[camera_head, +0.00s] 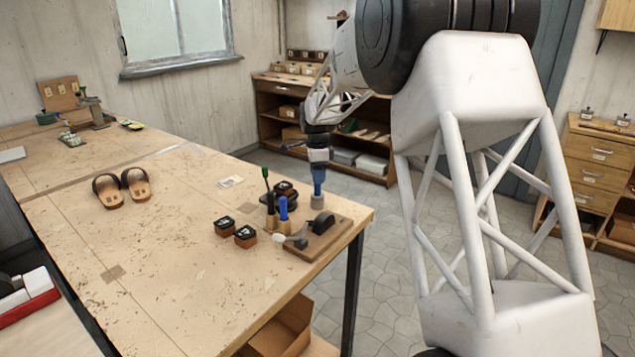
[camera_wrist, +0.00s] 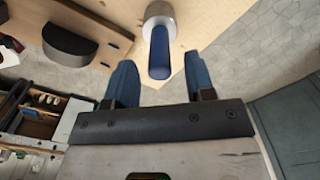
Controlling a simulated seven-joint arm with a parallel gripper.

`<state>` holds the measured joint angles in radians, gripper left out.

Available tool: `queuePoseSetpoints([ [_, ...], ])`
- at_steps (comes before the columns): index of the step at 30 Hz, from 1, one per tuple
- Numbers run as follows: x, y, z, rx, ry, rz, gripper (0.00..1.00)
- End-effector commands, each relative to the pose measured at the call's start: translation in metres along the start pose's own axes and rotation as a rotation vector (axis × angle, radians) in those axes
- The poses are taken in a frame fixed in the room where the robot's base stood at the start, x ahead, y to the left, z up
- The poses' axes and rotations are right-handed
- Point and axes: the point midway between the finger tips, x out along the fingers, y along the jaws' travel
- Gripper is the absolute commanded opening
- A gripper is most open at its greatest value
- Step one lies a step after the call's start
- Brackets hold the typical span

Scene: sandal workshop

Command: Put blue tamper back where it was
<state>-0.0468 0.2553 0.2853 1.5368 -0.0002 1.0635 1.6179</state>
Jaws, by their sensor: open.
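The blue tamper stands upright on the table near its right corner, behind the wooden board. Its grey round base (camera_head: 318,202) shows in the head view. In the wrist view its blue handle (camera_wrist: 158,55) points toward the camera from the grey base. My gripper (camera_head: 318,168) is above the tamper, pointing down. In the wrist view my gripper (camera_wrist: 158,77) is open, with one blue finger on each side of the handle's end. I cannot tell how far the handle reaches between the fingers. No contact is visible.
The wooden board (camera_head: 308,245) carries a black rounded piece (camera_head: 322,222). Green-handled (camera_head: 266,182) and blue-handled (camera_head: 283,208) tools stand upright close by. Small dark-topped blocks (camera_head: 245,236) lie left of the board. Sandals (camera_head: 122,188) lie farther left. The table's front is largely clear.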

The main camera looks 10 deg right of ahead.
Motion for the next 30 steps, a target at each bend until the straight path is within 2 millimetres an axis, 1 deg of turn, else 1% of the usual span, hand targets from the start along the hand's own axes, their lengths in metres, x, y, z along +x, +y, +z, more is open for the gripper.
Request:
queuePoseSetpoints([
  [1, -0.009, 0.0, 0.0, 0.0, 0.0, -0.001, 0.49],
  [9, -0.052, 0.0, 0.0, 0.0, 0.0, -0.002, 0.49],
  [15, -0.073, 0.0, 0.0, 0.0, 0.0, 0.0, 0.49],
  [21, -0.081, 0.0, 0.0, 0.0, 0.0, 0.001, 0.49],
  [30, -0.082, 0.0, 0.0, 0.0, 0.0, 0.001, 0.49],
])
